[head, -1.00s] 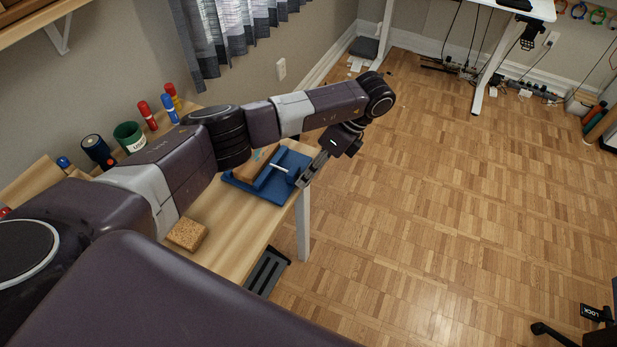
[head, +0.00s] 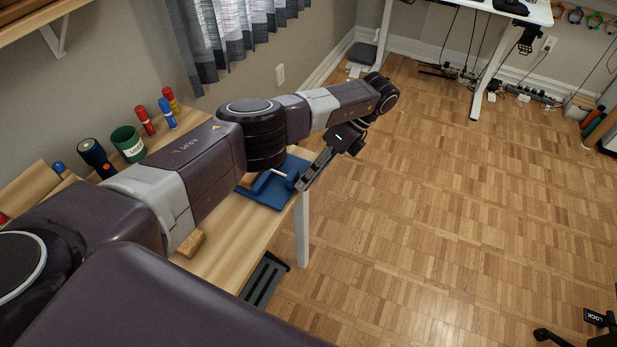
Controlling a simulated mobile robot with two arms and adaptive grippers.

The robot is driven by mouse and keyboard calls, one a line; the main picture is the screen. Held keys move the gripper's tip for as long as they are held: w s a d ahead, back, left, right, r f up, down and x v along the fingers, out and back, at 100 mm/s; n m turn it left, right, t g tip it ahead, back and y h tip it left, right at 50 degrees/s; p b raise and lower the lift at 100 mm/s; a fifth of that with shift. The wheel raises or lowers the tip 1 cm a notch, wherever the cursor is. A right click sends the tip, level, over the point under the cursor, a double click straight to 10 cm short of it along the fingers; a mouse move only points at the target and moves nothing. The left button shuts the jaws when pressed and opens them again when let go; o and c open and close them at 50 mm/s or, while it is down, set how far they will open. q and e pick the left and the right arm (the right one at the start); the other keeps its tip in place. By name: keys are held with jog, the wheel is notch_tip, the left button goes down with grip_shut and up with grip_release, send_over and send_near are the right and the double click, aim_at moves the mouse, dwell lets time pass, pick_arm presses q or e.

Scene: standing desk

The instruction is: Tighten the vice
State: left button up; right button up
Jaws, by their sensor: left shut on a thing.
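The blue vice (head: 267,190) sits at the far right end of the wooden desk, partly hidden behind my left arm. Its pale bar and blue front end show beside my gripper. My left gripper (head: 303,184) reaches down and back from the right to the vice's front end and is shut on the handle there; the handle itself is mostly hidden by the fingers. My right gripper is out of view.
A cork-like block (head: 190,243) lies partly under my arm. Open parquet floor (head: 440,220) is to the right.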

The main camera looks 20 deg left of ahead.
pick_arm(q)
jog(key=o, duration=1.2)
jog(key=shift+c, duration=0.2)
jog(key=shift+w+r, duration=0.2)
jog(key=shift+r, duration=0.65)
notch_tip(320, 180, up, 8)
jog(key=shift+s+r, duration=0.15)
